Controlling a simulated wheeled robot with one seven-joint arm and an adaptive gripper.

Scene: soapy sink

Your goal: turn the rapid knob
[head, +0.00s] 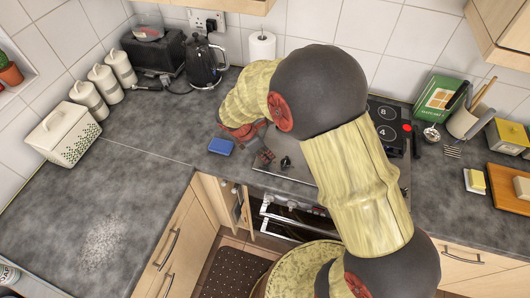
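A small black knob (286,162) stands on a grey metal plate (296,174) at the counter's front edge, in the middle of the head view. No label is readable, so I cannot tell whether it is the rapid knob. My gripper (266,157) points down just left of this knob, with a visible gap between them. Its fingers are small and partly overlapped, so their opening is unclear. The oven front (295,218) below the counter has small knobs along its top. My arm covers much of the area to the right of the black knob.
A blue sponge (221,146) lies just left of my gripper. A black kettle (204,60) stands behind. A black panel (387,121) with numbers and a red dot shows right of my arm. An open cupboard door (238,203) hangs below the counter. The left counter is largely clear.

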